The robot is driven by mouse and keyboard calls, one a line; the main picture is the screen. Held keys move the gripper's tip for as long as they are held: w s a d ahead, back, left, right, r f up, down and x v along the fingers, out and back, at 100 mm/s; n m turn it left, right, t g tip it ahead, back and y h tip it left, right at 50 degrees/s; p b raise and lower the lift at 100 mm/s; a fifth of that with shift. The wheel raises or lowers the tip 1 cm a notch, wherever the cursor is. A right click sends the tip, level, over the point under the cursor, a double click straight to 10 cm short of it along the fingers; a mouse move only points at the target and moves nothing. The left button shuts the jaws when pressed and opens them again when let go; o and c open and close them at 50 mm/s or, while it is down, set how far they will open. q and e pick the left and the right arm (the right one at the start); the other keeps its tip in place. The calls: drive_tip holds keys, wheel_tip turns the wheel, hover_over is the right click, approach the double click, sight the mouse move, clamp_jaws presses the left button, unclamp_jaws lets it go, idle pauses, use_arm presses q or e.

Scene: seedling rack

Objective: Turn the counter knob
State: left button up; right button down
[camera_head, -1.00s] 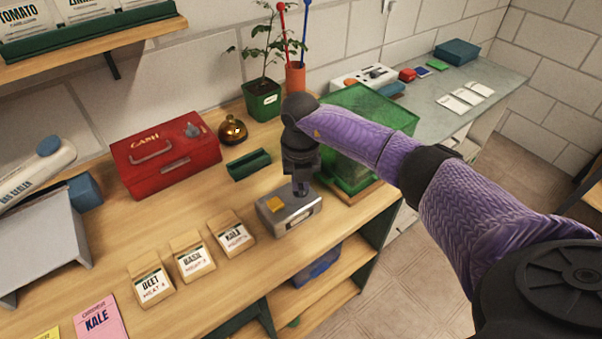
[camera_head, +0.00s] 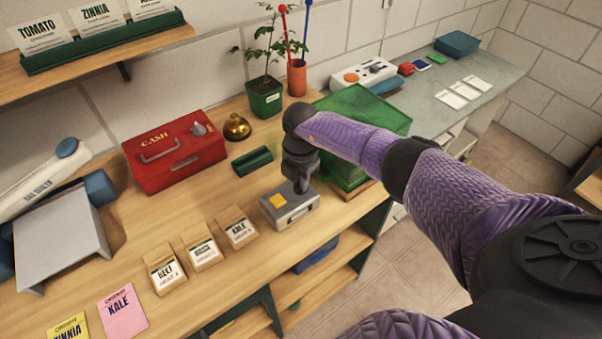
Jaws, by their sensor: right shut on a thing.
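The counter (camera_head: 291,213) is a small grey metal box with a yellow-orange pad on top and a window in its front. It stands near the front edge of the wooden bench. My right gripper (camera_head: 301,187) points down at the counter's right end, shut on the knob there. The gripper's fingers hide the knob, so its angle cannot be seen. My left gripper is not in the view.
Seed packets (camera_head: 201,250) stand just left of the counter. A dark green block (camera_head: 252,160), a brass bell (camera_head: 237,127) and a red cash box (camera_head: 174,153) lie behind. A green translucent box (camera_head: 366,112) stands close behind my right arm.

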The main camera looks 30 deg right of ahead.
drive_tip(key=shift+m+p, duration=0.35)
drive_tip(key=shift+m, duration=0.35)
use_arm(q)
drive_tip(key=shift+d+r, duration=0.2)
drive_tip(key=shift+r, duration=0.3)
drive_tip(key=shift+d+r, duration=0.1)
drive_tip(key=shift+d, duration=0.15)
use_arm(e)
drive_tip(key=shift+m, duration=0.4)
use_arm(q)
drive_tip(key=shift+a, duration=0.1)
use_arm(e)
drive_tip(key=c, duration=0.7)
unclamp_jaws()
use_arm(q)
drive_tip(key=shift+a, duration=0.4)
use_arm(e)
drive_tip(key=shift+o, duration=0.2)
use_arm(q)
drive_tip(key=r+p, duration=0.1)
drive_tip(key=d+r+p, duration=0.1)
drive_tip(key=p, duration=0.1)
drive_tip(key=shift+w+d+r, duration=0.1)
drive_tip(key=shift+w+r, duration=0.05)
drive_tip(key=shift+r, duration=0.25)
use_arm(e)
wheel_tip(320, 180, up, 10)
